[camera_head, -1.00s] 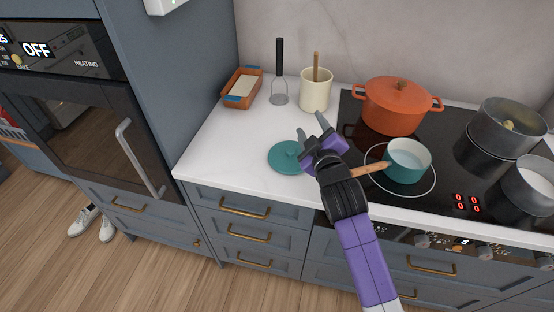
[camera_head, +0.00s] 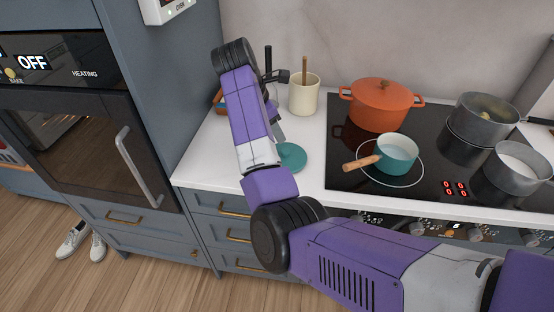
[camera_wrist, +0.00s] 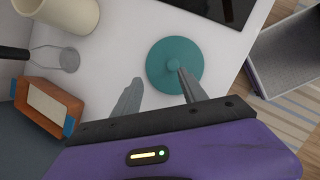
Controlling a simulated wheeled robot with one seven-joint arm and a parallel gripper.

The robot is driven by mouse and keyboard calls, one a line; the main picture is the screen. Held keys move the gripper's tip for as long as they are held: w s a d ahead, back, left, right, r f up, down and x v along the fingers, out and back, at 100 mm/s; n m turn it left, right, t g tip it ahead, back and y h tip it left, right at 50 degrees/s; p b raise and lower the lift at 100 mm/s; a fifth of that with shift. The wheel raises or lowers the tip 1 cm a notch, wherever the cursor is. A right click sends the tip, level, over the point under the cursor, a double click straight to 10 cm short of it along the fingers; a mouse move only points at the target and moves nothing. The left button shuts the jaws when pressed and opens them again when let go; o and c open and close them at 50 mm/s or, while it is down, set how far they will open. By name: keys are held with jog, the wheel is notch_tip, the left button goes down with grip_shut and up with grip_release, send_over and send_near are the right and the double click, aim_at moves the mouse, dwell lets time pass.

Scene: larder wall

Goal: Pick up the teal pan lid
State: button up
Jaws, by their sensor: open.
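In the head view the lid (camera_head: 291,157) is partly hidden behind my arm. My gripper (camera_wrist: 157,88) is open and empty in the wrist view. In the head view my gripper is mostly hidden behind my arm. A teal saucepan (camera_head: 397,155) with a wooden handle stands on the hob.
A cream utensil crock (camera_wrist: 62,12), a masher (camera_wrist: 58,57) and an orange dish (camera_wrist: 47,108) stand left of my gripper in the wrist view. The black hob (camera_head: 341,176) holds an orange pot (camera_head: 381,106) and grey pans. Bare counter (camera_wrist: 118,50) surrounds the lid.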

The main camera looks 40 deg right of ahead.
aim_at(286, 150)
jog(key=shift+n+g, duration=0.4)
jog(key=shift+n, duration=0.3)
jog(key=shift+s+d+f+p, duration=0.2)
jog(key=shift+s+d+f, duration=0.2)
jog(key=shift+f, duration=0.85)
jog(key=shift+s+d+f+p, duration=0.15)
jog(key=shift+s+d+f, duration=0.2)
jog(key=shift+f, duration=0.85)
jog(key=shift+s+d+f+p, duration=0.2)
jog(key=shift+s+d+f, duration=0.2)
jog(key=shift+f, duration=0.85)
grip_shut()
